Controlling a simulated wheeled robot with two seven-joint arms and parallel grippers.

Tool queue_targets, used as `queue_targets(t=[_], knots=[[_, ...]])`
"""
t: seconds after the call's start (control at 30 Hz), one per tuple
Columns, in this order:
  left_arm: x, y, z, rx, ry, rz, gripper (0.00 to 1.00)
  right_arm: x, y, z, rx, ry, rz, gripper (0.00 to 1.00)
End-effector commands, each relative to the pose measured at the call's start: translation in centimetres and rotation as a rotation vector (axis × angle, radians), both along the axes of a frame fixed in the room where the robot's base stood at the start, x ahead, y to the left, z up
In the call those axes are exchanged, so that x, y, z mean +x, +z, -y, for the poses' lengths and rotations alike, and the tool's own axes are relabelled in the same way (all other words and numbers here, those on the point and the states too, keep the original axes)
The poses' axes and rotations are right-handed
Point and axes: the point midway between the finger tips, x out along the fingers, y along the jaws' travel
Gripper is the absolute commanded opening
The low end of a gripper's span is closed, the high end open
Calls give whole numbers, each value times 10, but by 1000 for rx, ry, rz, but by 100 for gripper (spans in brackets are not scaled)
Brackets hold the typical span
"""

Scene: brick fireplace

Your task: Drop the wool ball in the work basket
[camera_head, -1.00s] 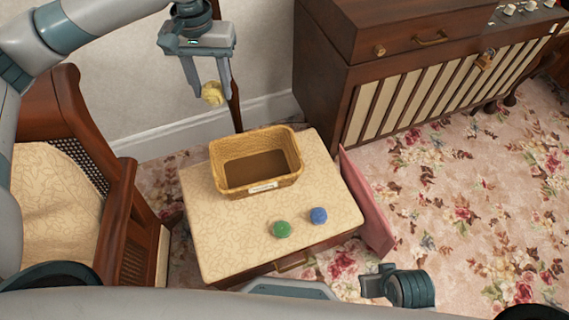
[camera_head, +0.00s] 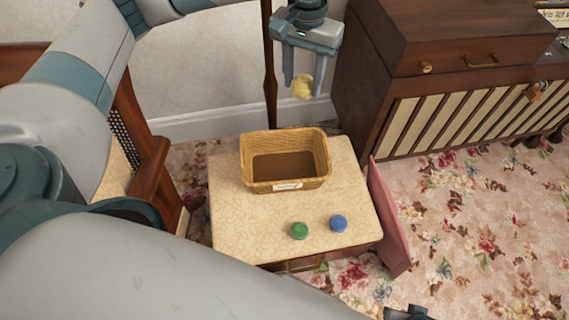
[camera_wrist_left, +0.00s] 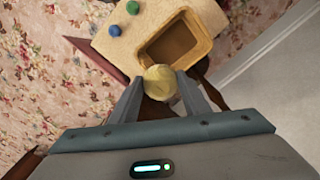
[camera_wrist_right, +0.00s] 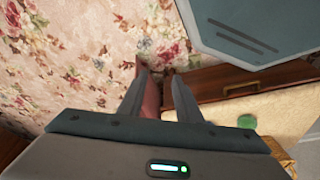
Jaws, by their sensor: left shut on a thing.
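A pale yellow wool ball (camera_head: 302,87) is held between the fingers of my left gripper (camera_head: 303,84), high up and beyond the basket's back rim in the head view. In the left wrist view the ball (camera_wrist_left: 160,82) sits between the fingertips, just short of the basket's rim. The woven work basket (camera_head: 286,186) stands upright on the small table, with a white label on its front; its visible inside is empty. My right gripper (camera_wrist_right: 155,92) is open and empty in the right wrist view, with its fingers apart above the floor and the pink panel.
A green ball (camera_head: 299,231) and a blue ball (camera_head: 338,223) lie on the table top (camera_head: 236,225) in front of the basket. A pink panel (camera_head: 388,220) leans at the table's right side. A wooden cabinet (camera_head: 420,110) stands behind right; a wooden chair (camera_head: 150,170) stands left.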

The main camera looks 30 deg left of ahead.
Motion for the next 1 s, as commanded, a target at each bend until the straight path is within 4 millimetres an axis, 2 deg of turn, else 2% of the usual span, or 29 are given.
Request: queue_targets(t=[0.27, 0.47, 0.73, 1.0], knots=[[4, -8, 0, 0, -52, -3, 21, -3, -2, -1, 2, 0, -2, 31], [13, -31, -2, -1, -192, -6, 21, 6, -33, -1, 2, 3, -10, 31], [25, -83, -13, -2, -476, -6, 21, 9, -80, 0, 3, 4, -18, 31], [24, -142, -33, -3, -775, -7, 21, 3, -126, 3, 3, 4, -23, 31]])
